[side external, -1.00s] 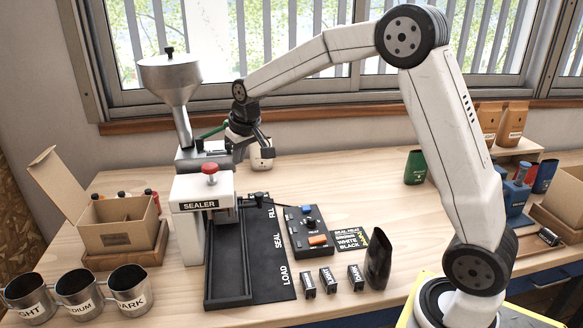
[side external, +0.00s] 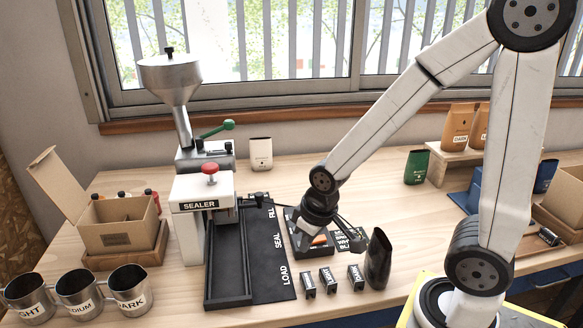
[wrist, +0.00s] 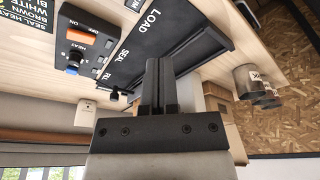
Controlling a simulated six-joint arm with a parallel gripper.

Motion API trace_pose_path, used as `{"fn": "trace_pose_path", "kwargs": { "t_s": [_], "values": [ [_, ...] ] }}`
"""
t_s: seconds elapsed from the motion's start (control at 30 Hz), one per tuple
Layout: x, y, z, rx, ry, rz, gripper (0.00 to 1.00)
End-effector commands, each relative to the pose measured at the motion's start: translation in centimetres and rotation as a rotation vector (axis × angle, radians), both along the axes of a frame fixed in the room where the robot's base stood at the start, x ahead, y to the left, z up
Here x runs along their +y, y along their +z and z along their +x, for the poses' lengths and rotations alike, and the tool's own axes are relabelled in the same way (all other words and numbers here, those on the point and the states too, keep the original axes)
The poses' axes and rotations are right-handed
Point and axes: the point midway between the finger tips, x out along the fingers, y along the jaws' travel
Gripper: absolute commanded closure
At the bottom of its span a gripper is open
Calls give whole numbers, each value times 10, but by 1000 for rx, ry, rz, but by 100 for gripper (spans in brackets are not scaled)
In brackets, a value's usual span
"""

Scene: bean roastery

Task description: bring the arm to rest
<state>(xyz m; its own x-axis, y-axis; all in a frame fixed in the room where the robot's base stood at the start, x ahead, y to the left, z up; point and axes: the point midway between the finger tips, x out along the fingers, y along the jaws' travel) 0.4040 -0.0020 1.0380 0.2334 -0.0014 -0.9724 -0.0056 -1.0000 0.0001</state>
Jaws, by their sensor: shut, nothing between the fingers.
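My gripper hides much of that box and part of the printed card (side external: 358,241) in the side view. I cannot tell the exact height of the fingers above the table.
The sealer (side external: 201,205) and black track (side external: 228,297) stand left of my gripper. Several small labelled blocks (side external: 327,280) and a dark upright pouch (side external: 378,262) stand close in front. A white pouch (side external: 261,154) stands behind. The table right of the card is mostly clear.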

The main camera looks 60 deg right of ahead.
Motion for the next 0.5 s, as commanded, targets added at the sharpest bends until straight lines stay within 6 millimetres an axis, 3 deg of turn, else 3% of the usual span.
{"fn": "trace_pose_path", "kwargs": {
  "t_s": [0.13, 0.5],
  "values": [
    [2, -4, -11, 4, 6, 0, 100],
    [2, -4, -12, 4, 6, 0, 100]
  ]
}}
